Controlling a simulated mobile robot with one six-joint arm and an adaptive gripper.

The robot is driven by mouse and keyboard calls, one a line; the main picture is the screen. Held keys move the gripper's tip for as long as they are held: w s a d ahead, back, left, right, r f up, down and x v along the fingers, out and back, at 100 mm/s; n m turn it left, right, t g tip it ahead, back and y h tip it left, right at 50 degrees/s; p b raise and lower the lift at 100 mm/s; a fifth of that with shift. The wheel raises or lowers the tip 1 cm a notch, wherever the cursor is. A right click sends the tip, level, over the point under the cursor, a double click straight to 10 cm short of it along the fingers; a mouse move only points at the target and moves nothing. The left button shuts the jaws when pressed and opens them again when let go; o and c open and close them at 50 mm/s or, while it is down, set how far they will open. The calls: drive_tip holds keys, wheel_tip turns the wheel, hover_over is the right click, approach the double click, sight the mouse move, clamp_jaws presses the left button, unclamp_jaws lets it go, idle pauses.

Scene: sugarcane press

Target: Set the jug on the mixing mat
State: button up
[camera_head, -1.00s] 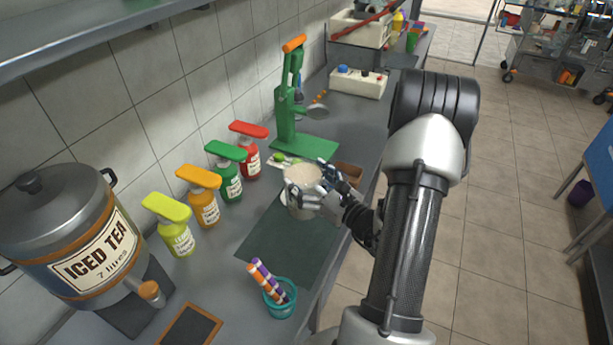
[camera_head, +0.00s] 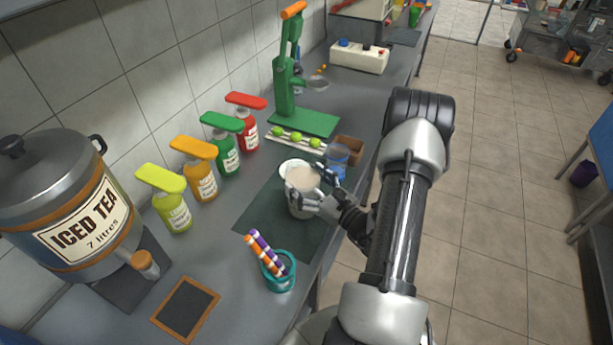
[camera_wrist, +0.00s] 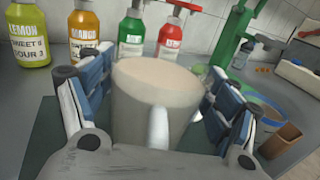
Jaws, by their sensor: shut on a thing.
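The jug (camera_head: 303,183) is a pale, wide, upright vessel with a creamy top surface. It also shows in the wrist view (camera_wrist: 155,100), with its handle facing my wrist. My gripper (camera_head: 312,186) is shut on the jug, with blue-padded fingers on both sides of it in the wrist view (camera_wrist: 157,105). The dark green mixing mat (camera_head: 265,225) lies flat on the counter, and the jug is over its far right part. I cannot tell whether the jug's base touches the mat, as my fingers partly hide it.
Several pump bottles (camera_head: 197,172) line the wall side. A green press (camera_head: 295,105), a tray with limes (camera_head: 297,139), a blue cup (camera_head: 337,157) and a brown box (camera_head: 348,149) stand beyond the jug. A teal cup of straws (camera_head: 278,270) stands at the near side. The mat's near left part is clear.

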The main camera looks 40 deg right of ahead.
drive_tip(key=shift+f, duration=0.35)
drive_tip(key=shift+f, duration=0.2)
drive_tip(key=o, duration=2)
drive_tip(key=shift+o, duration=0.2)
drive_tip(key=s+p, duration=0.2)
drive_tip(key=s, duration=1)
drive_tip(key=shift+r, duration=0.1)
